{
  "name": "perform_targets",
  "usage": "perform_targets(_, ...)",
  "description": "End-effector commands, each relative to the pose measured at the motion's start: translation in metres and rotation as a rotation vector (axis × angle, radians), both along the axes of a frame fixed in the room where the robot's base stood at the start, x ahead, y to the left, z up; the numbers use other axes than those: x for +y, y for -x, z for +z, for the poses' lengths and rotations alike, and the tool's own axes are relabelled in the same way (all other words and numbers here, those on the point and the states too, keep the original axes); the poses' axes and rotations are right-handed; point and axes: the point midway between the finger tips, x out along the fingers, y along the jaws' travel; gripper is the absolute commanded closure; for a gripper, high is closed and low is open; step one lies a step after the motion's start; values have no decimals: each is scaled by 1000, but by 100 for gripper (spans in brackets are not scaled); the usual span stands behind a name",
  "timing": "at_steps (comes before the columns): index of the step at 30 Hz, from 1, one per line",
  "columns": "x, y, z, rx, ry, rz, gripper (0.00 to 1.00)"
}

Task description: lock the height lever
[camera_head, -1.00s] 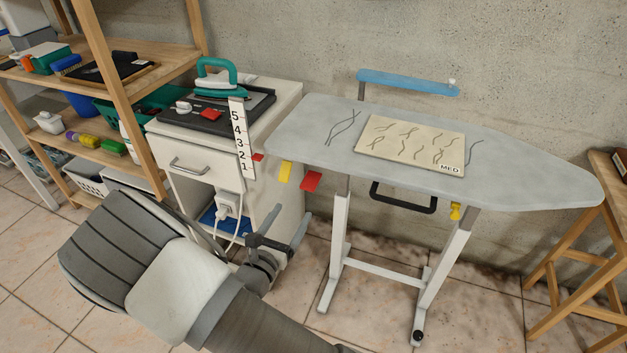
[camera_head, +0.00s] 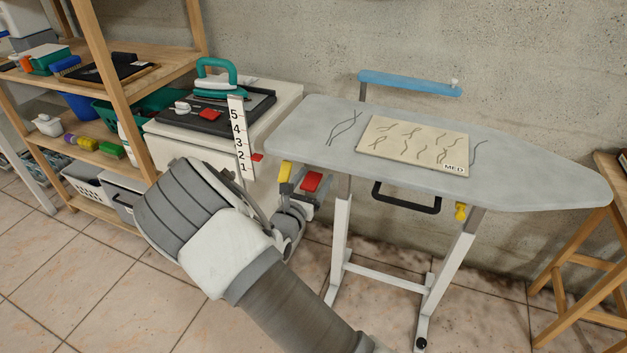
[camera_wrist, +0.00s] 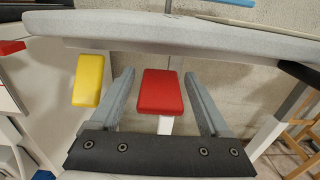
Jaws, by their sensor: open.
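Under the left end of the grey ironing board (camera_head: 300,135) are two levers, a red one (camera_head: 312,181) and a yellow one (camera_head: 285,172). The frames carry no label saying which is the height lever. My gripper (camera_wrist: 158,75) is open. In the wrist view the red lever (camera_wrist: 160,92) shows between its two fingers, with a gap on each side. The yellow lever (camera_wrist: 88,80) is outside the left finger. In the head view my gripper (camera_head: 303,190) is at the levers, and my wrist hides part of that area.
A numbered scale (camera_head: 237,135) with a red pointer (camera_head: 257,157) stands left of the board, before a white cabinet (camera_head: 289,95) with an iron (camera_head: 219,80). A yellow knob (camera_head: 461,212) is at the right leg. A wooden stool (camera_head: 590,265) stands right.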

Motion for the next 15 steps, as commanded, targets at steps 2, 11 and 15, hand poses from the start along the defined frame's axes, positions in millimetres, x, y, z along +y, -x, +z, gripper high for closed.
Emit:
perform_targets(2,0,0,0,0,0,0,20)
perform_targets(11,0,0,0,0,0,0,67)
perform_targets(15,0,0,0,0,0,0,92)
